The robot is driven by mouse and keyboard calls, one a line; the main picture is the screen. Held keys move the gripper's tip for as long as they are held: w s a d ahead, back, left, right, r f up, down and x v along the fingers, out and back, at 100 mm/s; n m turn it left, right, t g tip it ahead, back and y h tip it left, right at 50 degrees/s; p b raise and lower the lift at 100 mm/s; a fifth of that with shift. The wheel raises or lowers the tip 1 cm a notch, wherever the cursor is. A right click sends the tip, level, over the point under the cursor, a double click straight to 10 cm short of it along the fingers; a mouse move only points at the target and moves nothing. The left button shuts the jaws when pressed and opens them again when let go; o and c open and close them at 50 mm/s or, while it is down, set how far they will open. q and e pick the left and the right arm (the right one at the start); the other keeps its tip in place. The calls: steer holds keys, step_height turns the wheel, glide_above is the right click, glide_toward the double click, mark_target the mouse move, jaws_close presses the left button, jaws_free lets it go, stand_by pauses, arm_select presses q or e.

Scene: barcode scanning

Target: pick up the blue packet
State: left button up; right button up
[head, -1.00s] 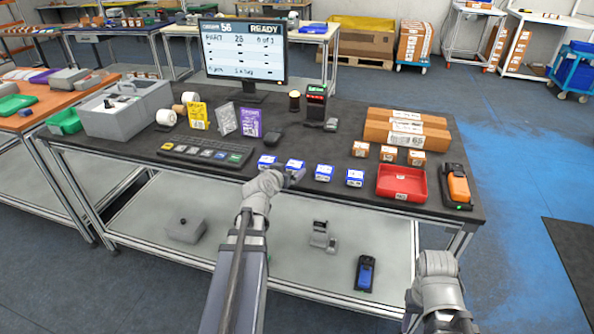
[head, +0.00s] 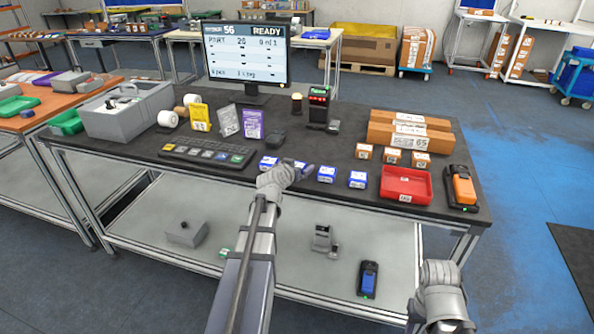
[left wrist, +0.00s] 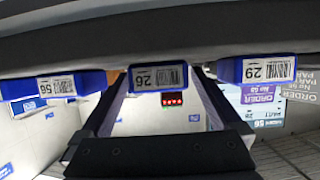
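Several small blue packets stand in a row near the table's front edge: one at the left end (head: 268,163), one behind my gripper (head: 299,164), and two to the right (head: 327,174) (head: 357,180). My left gripper (head: 303,173) is at the second packet from the left. In the left wrist view, the packet labelled 26 (left wrist: 158,76) lies between the tips of my two spread fingers. Packets labelled 56 (left wrist: 50,88) and 29 (left wrist: 262,70) lie either side. I cannot tell whether the fingers touch the packet. My right gripper's fingers do not show.
A keyboard (head: 207,154) lies left of the packets. A red tray (head: 406,196), an orange handheld device (head: 462,188) and small orange boxes (head: 392,155) are to the right. A monitor (head: 245,53) reading PART 26 and a scanner stand (head: 318,105) are behind.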

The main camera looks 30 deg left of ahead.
mark_target(297, 165)
arm_select(q)
steer(key=c, duration=1.5)
steer(key=shift+o, duration=0.2)
steer(key=shift+r, duration=0.15)
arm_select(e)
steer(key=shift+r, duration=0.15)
arm_select(q)
step_height(297, 165, up, 10)
steer(key=p, duration=1)
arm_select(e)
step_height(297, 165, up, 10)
